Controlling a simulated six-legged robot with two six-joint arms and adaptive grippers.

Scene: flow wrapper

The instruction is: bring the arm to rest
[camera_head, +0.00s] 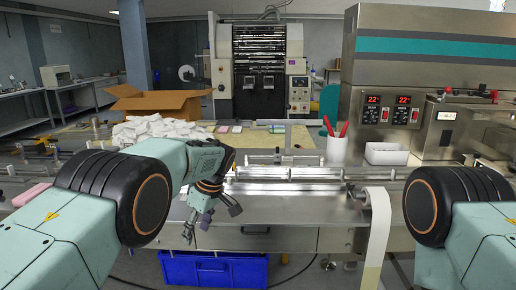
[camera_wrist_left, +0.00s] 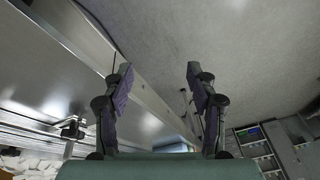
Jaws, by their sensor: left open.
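My left arm (camera_head: 178,160) reaches in from the left over the front of the flow wrapper's steel table. My left gripper (camera_head: 212,222) hangs from it, pointing down, in front of the table's front panel. Its dark fingers are spread and nothing is between them. In the left wrist view the two fingers (camera_wrist_left: 158,73) stand apart with bare grey floor and the table side beyond. My right arm (camera_head: 470,215) shows at the right edge, and its gripper is not visible.
The steel table (camera_head: 300,208) is close to the left gripper. A blue crate (camera_head: 213,270) stands under it. A pile of white packets (camera_head: 160,130) and a cardboard box (camera_head: 158,104) lie behind.

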